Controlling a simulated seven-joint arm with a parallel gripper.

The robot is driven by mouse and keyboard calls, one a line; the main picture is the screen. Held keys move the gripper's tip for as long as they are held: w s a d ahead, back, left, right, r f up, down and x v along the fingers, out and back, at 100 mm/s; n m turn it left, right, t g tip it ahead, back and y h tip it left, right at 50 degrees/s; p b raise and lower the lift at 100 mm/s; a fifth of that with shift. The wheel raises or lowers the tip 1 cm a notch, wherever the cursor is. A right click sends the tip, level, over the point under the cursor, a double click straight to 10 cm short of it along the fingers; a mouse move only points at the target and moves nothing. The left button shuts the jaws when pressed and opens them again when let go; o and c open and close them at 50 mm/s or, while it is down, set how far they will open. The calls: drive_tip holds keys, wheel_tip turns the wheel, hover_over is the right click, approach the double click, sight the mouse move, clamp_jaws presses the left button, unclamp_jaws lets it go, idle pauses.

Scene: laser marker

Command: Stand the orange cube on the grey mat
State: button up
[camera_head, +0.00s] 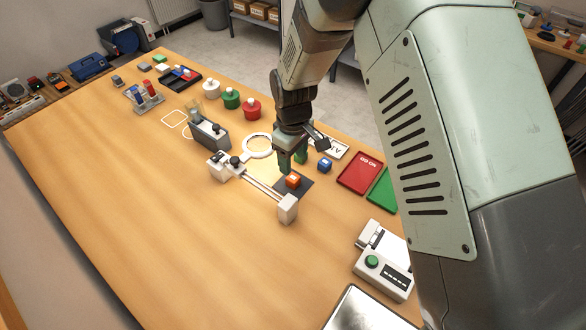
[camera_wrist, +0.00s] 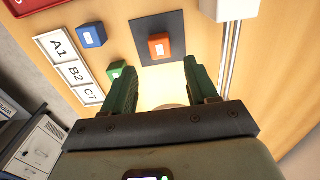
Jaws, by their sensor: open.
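The orange cube (camera_head: 293,181) has a white label on top and sits on the dark grey mat (camera_head: 307,189). In the wrist view the cube (camera_wrist: 158,48) lies near the middle of the mat (camera_wrist: 175,25), with bare mat around it. My gripper (camera_head: 291,166) points down close above the cube in the head view. In the wrist view its two green fingers (camera_wrist: 159,68) are apart with nothing between them. The cube shows beyond the fingertips, roughly centred on the gap. I cannot tell the exact height of the fingertips over the mat.
A blue cube (camera_wrist: 91,36) and a green cube (camera_wrist: 116,69) stand beside a label plate (camera_wrist: 67,66) marked A1, B2, C7. A railed fixture with a white end block (camera_head: 288,208) runs close by the mat. Red (camera_head: 360,173) and green trays lie right. The front-left table is clear.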

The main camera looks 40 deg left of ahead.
drive_tip(key=shift+r, duration=2.7)
drive_tip(key=w+d+r+m+t, duration=0.1)
drive_tip(key=w+d+r+m, duration=0.25)
drive_tip(key=d+r, duration=0.7)
drive_tip(key=w+d+r+m+t, duration=0.15)
drive_tip(key=d+r+m, duration=0.25)
drive_tip(key=d+r, duration=0.6)
drive_tip(key=s+d+r+m+t, duration=0.1)
drive_tip(key=s+d+r+m, duration=0.35)
drive_tip(key=d+r, duration=0.5)
drive_tip(key=s+d+m+t, duration=0.2)
drive_tip(key=s+d+m, duration=0.3)
drive_tip(key=s+d, duration=0.6)
drive_tip(key=shift+m, duration=0.3)
